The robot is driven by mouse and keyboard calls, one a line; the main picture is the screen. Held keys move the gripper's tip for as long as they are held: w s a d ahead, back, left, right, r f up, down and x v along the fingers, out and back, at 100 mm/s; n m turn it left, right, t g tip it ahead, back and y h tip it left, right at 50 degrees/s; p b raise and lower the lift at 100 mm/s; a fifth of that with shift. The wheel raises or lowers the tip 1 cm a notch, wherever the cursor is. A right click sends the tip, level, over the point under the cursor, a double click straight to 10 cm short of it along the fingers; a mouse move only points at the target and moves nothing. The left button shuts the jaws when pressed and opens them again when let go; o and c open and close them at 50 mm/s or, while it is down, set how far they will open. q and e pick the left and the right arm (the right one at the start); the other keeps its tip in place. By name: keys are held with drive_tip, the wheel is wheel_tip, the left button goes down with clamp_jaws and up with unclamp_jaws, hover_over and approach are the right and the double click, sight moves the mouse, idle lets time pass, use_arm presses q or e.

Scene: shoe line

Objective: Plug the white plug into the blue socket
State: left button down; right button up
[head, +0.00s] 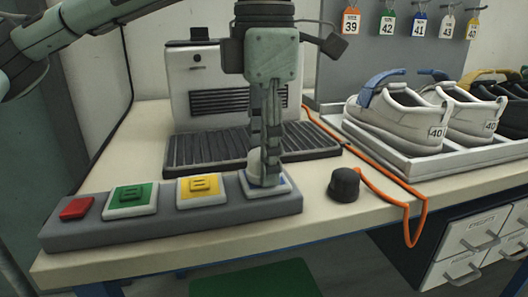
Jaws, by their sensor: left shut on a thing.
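The grey power strip (160,222) lies at the front left of the bench. The blue socket (284,186) is at its right end, mostly hidden behind my fingers. My left gripper (265,172) points straight down over this socket and is shut on the white plug (254,163). The plug shows as a pale rounded piece beside and behind the fingers. It is at or just above the blue socket; I cannot tell whether it is seated. My right gripper is not in view.
The strip also has a yellow socket (198,187), a green socket (131,197) and a red switch (76,208). A white machine (195,75) stands behind. A black knob-like piece (344,185) and an orange cable (385,168) lie right.

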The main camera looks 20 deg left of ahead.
use_arm(q)
drive_tip(key=c, duration=0.9)
unclamp_jaws()
wheel_tip(320, 180, up, 12)
drive_tip(key=shift+d+f, duration=0.1)
